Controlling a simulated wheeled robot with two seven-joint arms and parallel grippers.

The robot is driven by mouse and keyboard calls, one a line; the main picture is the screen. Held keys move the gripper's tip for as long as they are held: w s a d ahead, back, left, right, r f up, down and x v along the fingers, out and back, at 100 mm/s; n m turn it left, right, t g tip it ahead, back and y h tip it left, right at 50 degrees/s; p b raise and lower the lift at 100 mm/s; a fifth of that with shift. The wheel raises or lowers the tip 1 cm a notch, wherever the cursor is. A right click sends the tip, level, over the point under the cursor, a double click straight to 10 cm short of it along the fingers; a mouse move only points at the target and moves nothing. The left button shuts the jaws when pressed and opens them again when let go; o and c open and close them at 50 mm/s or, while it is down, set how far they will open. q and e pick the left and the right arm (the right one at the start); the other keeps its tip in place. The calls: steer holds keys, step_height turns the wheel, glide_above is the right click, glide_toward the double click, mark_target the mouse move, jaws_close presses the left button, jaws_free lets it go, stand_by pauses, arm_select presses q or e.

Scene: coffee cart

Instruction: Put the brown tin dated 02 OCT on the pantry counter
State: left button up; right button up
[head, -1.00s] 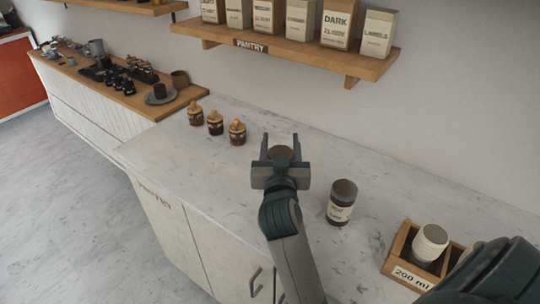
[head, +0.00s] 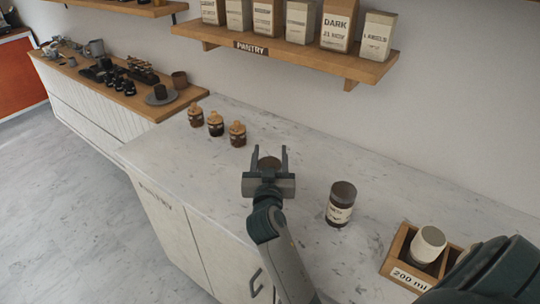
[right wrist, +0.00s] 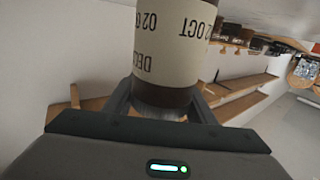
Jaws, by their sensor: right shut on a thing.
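My right gripper (head: 270,158) is shut on a brown tin (head: 269,163), over the middle of the pale marble pantry counter (head: 200,165). In the head view only the tin's dark top shows between the fingers. In the right wrist view the tin (right wrist: 178,40) fills the top, with a cream label that appears upside down and reads 02 OCT. I cannot tell whether its base touches the counter. Another brown tin (head: 340,204) with a cream label stands apart to the right, its text too small to read. My left gripper is out of view.
Several small jars with wooden lids (head: 215,123) stand left of the gripper. A wooden box (head: 400,260) marked 200 ml holds a white cup (head: 429,243) at the right. The PANTRY shelf (head: 300,50) with bags hangs above. Counter around the held tin is clear.

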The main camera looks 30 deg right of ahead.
steer(key=shift+f, duration=0.4)
steer(key=shift+f, duration=0.2)
steer(key=o, duration=1.4)
steer(key=shift+r, duration=0.1)
